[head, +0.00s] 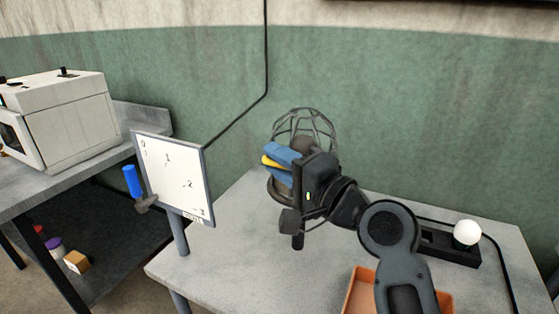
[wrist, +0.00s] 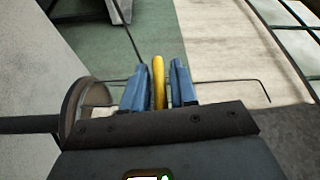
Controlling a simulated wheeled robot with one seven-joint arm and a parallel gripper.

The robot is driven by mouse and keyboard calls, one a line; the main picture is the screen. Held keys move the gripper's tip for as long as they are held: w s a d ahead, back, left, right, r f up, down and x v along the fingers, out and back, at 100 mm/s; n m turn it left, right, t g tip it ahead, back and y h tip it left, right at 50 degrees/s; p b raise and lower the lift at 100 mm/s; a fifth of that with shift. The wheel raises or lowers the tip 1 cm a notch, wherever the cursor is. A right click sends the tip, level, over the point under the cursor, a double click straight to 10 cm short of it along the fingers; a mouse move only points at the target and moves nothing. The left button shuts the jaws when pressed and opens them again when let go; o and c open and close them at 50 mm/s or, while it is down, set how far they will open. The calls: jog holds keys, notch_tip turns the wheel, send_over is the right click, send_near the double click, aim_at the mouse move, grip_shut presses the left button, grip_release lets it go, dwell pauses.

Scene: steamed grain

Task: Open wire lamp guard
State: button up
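The wire lamp guard (head: 304,118) is a grey domed cage above the back of the table in the head view. A dark round body shows inside and below it, partly hidden by my gripper. My gripper (head: 277,160) is in front of the guard, its blue fingers on either side of a yellow bar. How the bar joins the guard is hidden. A round rim (wrist: 78,108) shows left of the fingers.
A white board (head: 175,175) with numbers stands on a post at the table's left edge. An orange tray (head: 362,280) lies at the front, partly behind my arm. A white bulb (head: 467,232) sits on a black base at right. A white machine (head: 70,120) stands on the left bench.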

grip_shut()
jog(key=shift+r, duration=0.1)
